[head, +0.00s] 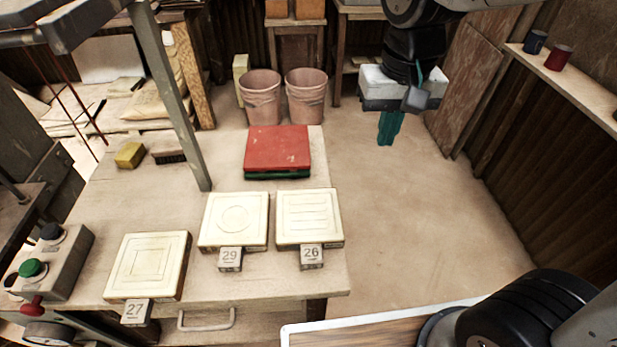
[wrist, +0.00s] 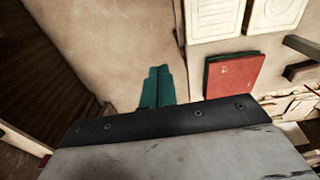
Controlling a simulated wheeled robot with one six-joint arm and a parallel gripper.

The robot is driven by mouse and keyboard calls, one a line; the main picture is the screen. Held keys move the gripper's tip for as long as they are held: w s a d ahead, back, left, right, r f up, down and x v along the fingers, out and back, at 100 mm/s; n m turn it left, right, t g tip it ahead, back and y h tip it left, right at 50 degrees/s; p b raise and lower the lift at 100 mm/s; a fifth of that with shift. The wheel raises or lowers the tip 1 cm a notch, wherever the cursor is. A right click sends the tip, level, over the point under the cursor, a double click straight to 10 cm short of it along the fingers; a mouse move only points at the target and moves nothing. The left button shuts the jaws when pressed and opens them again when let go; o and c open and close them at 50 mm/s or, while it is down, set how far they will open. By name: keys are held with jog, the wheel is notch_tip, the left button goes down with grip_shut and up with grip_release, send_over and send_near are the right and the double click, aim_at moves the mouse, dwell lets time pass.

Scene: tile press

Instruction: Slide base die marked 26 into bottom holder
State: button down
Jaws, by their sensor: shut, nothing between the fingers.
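The base die with the 26 tag (head: 310,218) is a cream square block with straight grooves on top. It lies flat at the table's right front, and its tag hangs at its front edge. It also shows at the top of the wrist view (wrist: 214,20). My gripper (head: 388,138) has teal fingers, which lie together with nothing between them. They point down over the floor beyond the table's right edge, well apart from the die. The fingers also show in the wrist view (wrist: 157,88). I cannot make out the bottom holder in either view.
Die 29 (head: 234,220) sits just left of die 26, and die 27 (head: 148,266) is farther left. A red and green block (head: 277,150) lies behind them. A metal post (head: 170,95) rises left. Two buckets (head: 261,98) stand behind. The floor right of the table is clear.

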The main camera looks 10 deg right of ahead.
jog(key=w+a+f, duration=0.6)
jog(key=a+f, duration=0.2)
jog(key=a, duration=0.4)
jog(key=shift+g, duration=0.3)
jog(key=f, duration=1)
jog(key=shift+w+a, duration=0.15)
jog(key=shift+w, duration=0.1)
jog(key=shift+s, duration=0.1)
